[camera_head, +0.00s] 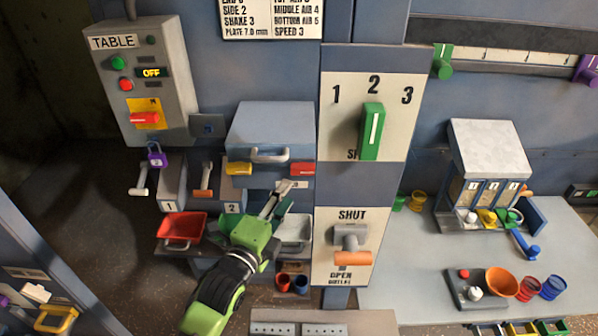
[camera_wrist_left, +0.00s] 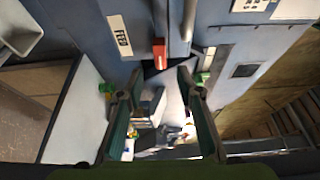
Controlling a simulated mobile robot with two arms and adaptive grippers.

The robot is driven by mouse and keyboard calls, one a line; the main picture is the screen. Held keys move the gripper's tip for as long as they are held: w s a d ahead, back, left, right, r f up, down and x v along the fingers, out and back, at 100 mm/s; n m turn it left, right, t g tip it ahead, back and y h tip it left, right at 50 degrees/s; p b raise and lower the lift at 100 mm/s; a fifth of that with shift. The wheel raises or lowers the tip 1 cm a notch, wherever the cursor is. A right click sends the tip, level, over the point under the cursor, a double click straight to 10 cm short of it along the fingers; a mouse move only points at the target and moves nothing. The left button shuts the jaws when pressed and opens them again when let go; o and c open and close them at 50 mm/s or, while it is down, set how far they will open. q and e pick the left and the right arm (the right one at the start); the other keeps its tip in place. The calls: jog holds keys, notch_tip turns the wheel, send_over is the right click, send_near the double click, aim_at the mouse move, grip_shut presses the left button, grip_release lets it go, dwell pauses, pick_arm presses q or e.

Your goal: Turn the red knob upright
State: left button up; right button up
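A red knob (camera_head: 144,118) lies sideways on a yellow plate on the grey TABLE box at the upper left of the head view. Another red handle (camera_head: 302,168) is at the right of the grey drawer housing; a red piece (camera_wrist_left: 159,53) also shows beside the FEED label in the left wrist view. I cannot tell if these two are the same. My left gripper (camera_head: 276,204) is open, below the drawer housing, well right of and below the TABLE box. In the left wrist view its fingers (camera_wrist_left: 160,74) are apart with nothing held. My right gripper is not in view.
A purple padlock (camera_head: 156,155) hangs under the TABLE box. A red tray (camera_head: 181,228) is left of my left gripper. A panel with a green lever (camera_head: 372,130) and a SHUT/OPEN handle (camera_head: 352,240) stands to the right. A bench (camera_head: 400,270) with cups is further right.

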aim_at(301, 173)
pick_arm(q)
jog(key=p+x, duration=0.2)
jog(key=x, duration=0.7)
jog(key=shift+w, duration=0.1)
grip_shut()
